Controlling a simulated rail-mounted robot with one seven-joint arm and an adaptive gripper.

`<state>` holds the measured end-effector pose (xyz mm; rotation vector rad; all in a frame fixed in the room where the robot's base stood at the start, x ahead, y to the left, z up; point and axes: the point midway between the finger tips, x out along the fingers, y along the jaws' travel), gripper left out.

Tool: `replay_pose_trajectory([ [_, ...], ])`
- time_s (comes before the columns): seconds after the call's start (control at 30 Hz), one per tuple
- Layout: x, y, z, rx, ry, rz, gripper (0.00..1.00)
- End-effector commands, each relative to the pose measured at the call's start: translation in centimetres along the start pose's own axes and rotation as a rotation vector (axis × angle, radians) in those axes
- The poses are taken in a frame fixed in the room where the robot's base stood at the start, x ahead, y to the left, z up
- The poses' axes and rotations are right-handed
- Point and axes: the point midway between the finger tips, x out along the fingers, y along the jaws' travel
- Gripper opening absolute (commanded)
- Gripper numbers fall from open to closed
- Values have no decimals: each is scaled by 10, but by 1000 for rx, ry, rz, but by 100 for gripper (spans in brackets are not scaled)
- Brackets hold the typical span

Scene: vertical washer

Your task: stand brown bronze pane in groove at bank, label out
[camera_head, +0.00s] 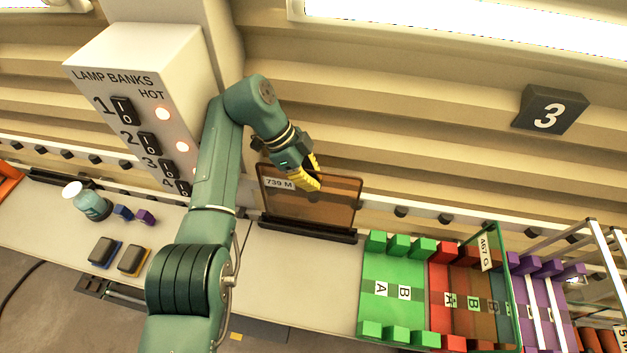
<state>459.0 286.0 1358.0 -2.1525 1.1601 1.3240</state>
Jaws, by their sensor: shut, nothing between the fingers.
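A brown see-through pane (328,212) stands close to upright in a dark slotted holder (300,229) at the back edge of the bench. Its white label (280,184), reading "739 M", is at its upper left and faces the camera. My gripper (314,184) has yellow fingers and is shut and empty. It overlaps the pane's upper middle in this view; whether it touches the pane I cannot tell. The fingers hide part of the pane's top edge.
A lamp bank panel (150,60) with lit lamps is on the wall at left; a "3" sign (549,110) is at right. A coloured rack (378,290) and a green-edged pane labelled "A67 G" (487,250) stand at right. A jar (92,205) and small blocks sit at left.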

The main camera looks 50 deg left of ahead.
Motion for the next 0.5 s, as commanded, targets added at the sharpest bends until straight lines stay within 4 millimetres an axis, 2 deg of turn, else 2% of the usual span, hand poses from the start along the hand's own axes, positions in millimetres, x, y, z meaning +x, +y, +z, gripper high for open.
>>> replay_pose_trajectory([
  [0.03, -5, -2, -1, 2, 1, -9, 0],
  [0.27, -7, -2, -2, 4, 0, -13, 0],
  [0.47, -7, -2, -2, 3, -1, -13, 35],
  [0.5, -7, -2, -1, 3, -1, -13, 37],
])
